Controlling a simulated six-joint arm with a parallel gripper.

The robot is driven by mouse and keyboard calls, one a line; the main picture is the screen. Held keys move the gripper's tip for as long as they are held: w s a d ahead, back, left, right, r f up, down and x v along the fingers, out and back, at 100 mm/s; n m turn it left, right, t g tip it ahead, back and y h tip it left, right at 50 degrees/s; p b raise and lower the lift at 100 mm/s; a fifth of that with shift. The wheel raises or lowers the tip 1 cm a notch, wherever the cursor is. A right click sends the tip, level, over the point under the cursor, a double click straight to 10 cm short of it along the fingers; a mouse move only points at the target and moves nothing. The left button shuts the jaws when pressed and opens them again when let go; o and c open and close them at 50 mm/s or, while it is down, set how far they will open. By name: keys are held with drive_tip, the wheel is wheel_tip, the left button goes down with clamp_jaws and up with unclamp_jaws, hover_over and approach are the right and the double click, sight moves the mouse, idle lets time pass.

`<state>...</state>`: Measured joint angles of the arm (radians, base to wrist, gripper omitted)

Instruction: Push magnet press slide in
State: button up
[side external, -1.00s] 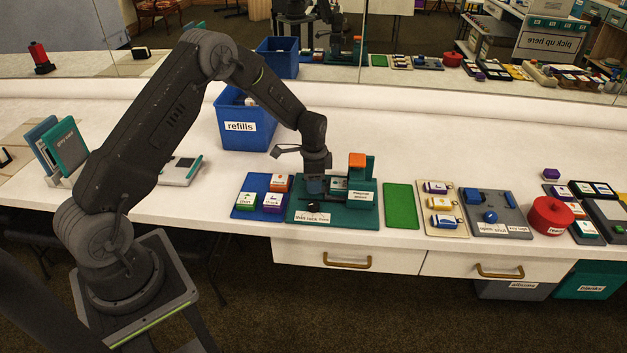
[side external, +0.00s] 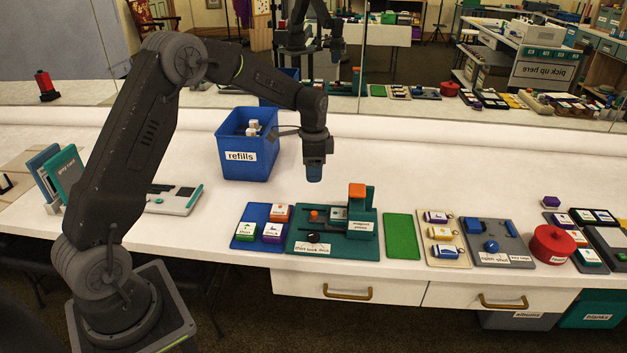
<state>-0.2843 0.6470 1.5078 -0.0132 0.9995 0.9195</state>
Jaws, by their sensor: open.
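The magnet press is a teal base (side external: 345,249) with an upright post and an orange block (side external: 357,190) on top at its right end. A label on its front right names it. Its slide (side external: 338,214), a small grey piece, sits on the base just left of the post. An orange knob (side external: 314,215) stands at the left of the slide, and a black knob (side external: 313,238) is near the front left. My gripper (side external: 314,178) points down in the air above and behind the press, touching nothing. Its fingers are small here, and nothing shows between them.
A blue tray (side external: 247,242) with several labelled blocks adjoins the press on the left. A green mat (side external: 402,237) lies to its right, then a beige tray (side external: 457,260) and a grey board (side external: 511,257). A blue refills bin (side external: 240,171) stands behind. The counter between bin and press is clear.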

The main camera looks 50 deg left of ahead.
sight(311, 217)
drive_tip(key=shift+r, duration=0.1)
drive_tip(key=shift+c, duration=0.4)
